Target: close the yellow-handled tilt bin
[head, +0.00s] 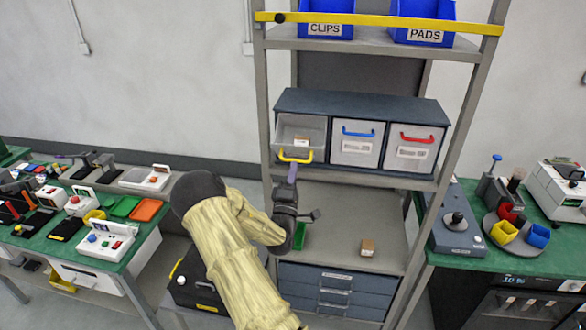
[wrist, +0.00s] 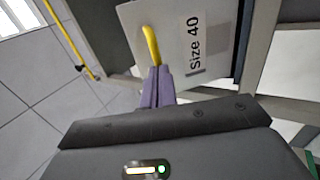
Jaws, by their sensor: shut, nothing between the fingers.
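The yellow-handled tilt bin (head: 302,132) is the left one of three bins in a dark cabinet on the rack. In the wrist view the yellow handle (wrist: 150,46) and the bin front (wrist: 190,42), labelled "Size 40", are close ahead. My gripper (head: 292,170) is shut and empty, its purple fingertips (wrist: 158,72) at the end of the handle. I cannot tell whether they touch it.
The blue-handled bin (head: 357,143) and the red-handled bin (head: 413,147) beside it are closed. Blue boxes (head: 423,32) stand on the shelf above, behind a yellow bar (head: 380,20). Green-topped benches flank the rack.

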